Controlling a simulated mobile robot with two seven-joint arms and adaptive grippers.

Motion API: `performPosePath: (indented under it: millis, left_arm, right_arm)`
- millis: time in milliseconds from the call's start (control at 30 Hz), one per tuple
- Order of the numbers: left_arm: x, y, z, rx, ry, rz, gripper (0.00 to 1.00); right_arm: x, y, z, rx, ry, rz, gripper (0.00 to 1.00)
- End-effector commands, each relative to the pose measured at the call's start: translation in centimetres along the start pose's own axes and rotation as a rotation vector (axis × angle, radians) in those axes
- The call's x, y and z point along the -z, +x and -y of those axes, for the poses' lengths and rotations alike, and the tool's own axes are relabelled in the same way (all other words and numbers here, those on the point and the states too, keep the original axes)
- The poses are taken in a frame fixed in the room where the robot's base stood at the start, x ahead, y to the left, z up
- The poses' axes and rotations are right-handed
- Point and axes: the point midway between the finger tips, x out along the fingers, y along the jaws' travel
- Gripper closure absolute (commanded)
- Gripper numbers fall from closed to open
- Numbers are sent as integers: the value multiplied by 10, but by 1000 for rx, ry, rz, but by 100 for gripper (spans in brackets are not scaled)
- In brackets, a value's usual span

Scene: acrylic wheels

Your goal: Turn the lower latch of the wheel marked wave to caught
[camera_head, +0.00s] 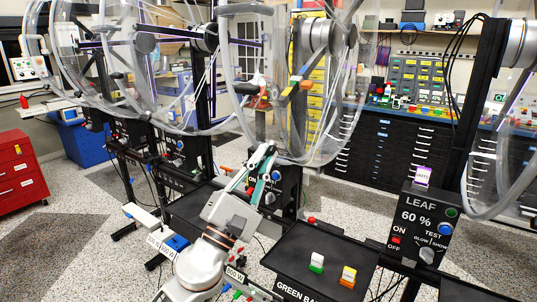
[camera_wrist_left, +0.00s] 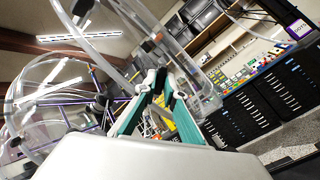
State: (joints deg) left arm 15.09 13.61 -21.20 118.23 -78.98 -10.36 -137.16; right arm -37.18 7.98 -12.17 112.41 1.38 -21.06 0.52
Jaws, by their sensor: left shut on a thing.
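The clear acrylic wheel (camera_head: 352,122) in the middle stands over a black control box (camera_head: 289,186) that my arm partly covers. I cannot read a "wave" mark on it. My left gripper (camera_head: 264,152) reaches up to the lower rim of this wheel, with its fingers closed together. It is shut on a small part there, seemingly the lower latch, which the fingertips hide. In the left wrist view the teal fingers (camera_wrist_left: 158,82) meet in front of the clear rim (camera_wrist_left: 200,92). The latch's position cannot be read. My right gripper is not in view.
A black tray (camera_head: 300,241) holds a green-white block (camera_head: 317,262) and an orange-white block (camera_head: 348,276). The LEAF control box (camera_head: 426,222) stands at right. More clear wheels stand at left. A red cabinet (camera_head: 19,168) is far left; dark drawers (camera_head: 385,150) line the back.

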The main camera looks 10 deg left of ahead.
Motion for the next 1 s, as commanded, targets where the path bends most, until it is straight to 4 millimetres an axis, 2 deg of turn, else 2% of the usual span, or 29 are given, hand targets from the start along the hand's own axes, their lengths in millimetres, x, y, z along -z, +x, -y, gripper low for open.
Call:
performPosePath:
  millis: [100, 200, 633, 1000]
  left_arm:
    - [-1, 1, -1, 3, 140, 2, 100]
    - [0, 1, 0, 2, 197, 0, 100]
    - [0, 0, 0, 1, 242, 0, 100]
    - [-1, 1, -1, 2, 491, 1, 100]
  right_arm:
    - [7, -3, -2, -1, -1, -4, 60]
    - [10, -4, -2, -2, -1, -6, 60]
    - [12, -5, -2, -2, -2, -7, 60]
    - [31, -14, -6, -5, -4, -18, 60]
